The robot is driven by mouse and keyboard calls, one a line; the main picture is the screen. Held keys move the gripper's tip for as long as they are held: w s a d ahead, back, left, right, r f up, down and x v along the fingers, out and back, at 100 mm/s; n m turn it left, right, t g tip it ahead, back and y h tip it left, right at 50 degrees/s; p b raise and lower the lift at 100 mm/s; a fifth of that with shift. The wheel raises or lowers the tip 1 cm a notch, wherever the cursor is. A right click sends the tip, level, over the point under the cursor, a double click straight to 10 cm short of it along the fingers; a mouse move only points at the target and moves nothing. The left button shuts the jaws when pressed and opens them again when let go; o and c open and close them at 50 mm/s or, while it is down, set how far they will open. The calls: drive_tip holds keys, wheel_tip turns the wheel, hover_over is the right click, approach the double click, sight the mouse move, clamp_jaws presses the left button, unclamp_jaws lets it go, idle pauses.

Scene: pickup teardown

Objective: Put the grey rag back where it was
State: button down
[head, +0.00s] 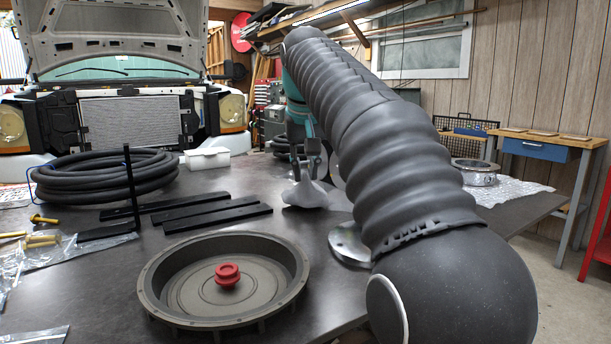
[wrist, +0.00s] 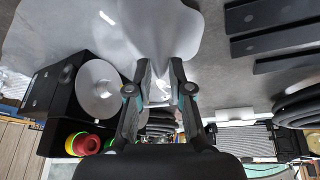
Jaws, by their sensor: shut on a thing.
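The grey rag (head: 304,196) hangs bunched below my gripper (head: 307,165) in the head view, over the dark workbench. My gripper is shut on its upper part. The lower edge is at or just above the bench top; I cannot tell whether it touches. In the wrist view the rag (wrist: 130,40) spreads pale grey across the top, beyond the fingertips of my gripper (wrist: 160,88). My arm hides part of the bench to the right of the rag.
A round metal pan (head: 290,283) with a red knob (head: 228,275) stands in front. Dark flat bars (head: 217,217) lie left of the rag, with a black hose coil (head: 107,178) behind them. A metal ring (head: 475,172) sits on the right. Bench room shows between bars and rag.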

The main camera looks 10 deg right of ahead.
drive_tip(key=shift+f, duration=0.8)
drive_tip(key=c, duration=1.1)
unclamp_jaws()
drive_tip(key=shift+o, duration=0.2)
drive_tip(key=v, duration=1.2)
drive_tip(key=shift+s, duration=0.1)
